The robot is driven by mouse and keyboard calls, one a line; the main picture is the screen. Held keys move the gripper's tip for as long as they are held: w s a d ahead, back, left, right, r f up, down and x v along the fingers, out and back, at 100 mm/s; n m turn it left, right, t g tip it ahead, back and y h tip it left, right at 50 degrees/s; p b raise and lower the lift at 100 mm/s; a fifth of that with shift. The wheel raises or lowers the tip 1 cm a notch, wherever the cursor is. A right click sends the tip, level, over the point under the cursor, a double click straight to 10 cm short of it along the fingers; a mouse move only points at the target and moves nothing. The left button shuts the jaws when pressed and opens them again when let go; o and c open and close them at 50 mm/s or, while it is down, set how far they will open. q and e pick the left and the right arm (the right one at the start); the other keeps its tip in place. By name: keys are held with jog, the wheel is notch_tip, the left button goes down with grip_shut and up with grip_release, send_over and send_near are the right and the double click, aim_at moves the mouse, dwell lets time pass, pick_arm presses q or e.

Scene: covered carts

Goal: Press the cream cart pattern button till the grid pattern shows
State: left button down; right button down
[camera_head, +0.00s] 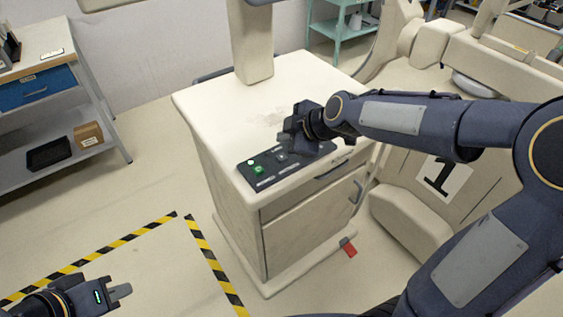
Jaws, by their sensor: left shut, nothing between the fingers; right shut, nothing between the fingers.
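The cream cart (205,97) stands in the middle, with a drawer and a door on its front. A dark control panel (262,182) lies along the front edge of its top. The panel has a lit green button (258,169) at its left end and a dark button (281,157) further right. My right gripper (287,138) is shut and empty, over the panel near the dark button; I cannot tell whether it touches. The panel's right part is partly hidden by the gripper. My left gripper (122,291) is shut and empty at the bottom left, away from the cart. No grid pattern is visible.
A post (252,40) rises from the cart's back. Grey shelving with a blue drawer (36,88) and a cardboard box (88,134) stands at the left. A large cream machine marked 1 (440,178) stands at the right. Yellow-black tape (100,250) marks the floor.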

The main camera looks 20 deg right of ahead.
aim_at(285, 159)
notch_tip(285, 159, down, 3)
jog(key=shift+b, duration=1.1)
jog(key=shift+f+b, duration=0.35)
jog(key=shift+b, duration=0.1)
dwell(0.7)
jog(key=shift+f+b, duration=0.35)
jog(key=shift+b, duration=0.3)
jog(key=shift+f+b, duration=0.55)
jog(key=shift+b, duration=0.15)
dwell(0.6)
jog(key=shift+r, duration=0.1)
jog(key=shift+r+p, duration=0.55)
jog(key=shift+r, duration=0.3)
